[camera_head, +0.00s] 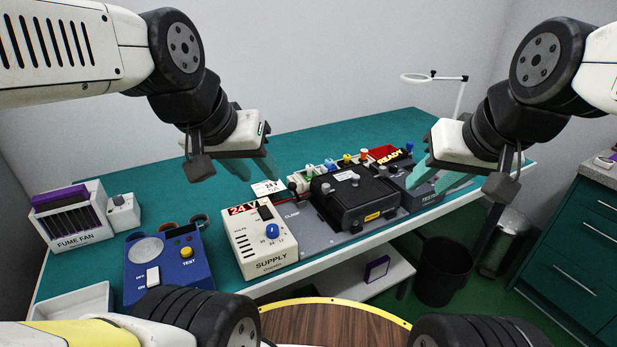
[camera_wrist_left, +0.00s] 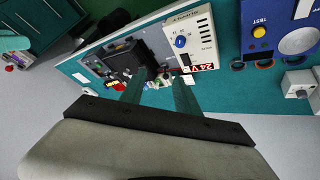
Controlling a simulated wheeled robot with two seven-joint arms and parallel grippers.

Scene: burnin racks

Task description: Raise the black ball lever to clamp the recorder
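The recorder (camera_head: 352,192) is a black box with an orange label, seated on the grey fixture plate (camera_head: 318,238) on the bench. The small black ball lever (camera_head: 292,187) stands at the plate's left side near the word CLAMP; its exact angle is hard to tell. My left gripper (camera_head: 256,172) is above the bench, left of and behind the lever, apart from it. In the left wrist view its two fingers (camera_wrist_left: 158,90) are spread with nothing between them, and the recorder (camera_wrist_left: 122,62) lies beyond. My right gripper (camera_head: 432,178) is open and empty, right of the recorder.
The cream 24 V supply box (camera_head: 262,243) with a blue knob stands left of the plate. A blue test box (camera_head: 168,265) and a fume fan unit (camera_head: 72,218) are further left. Coloured knobs (camera_head: 347,159) and a READY sign (camera_head: 390,155) line the back. A dark box (camera_head: 422,192) sits right.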

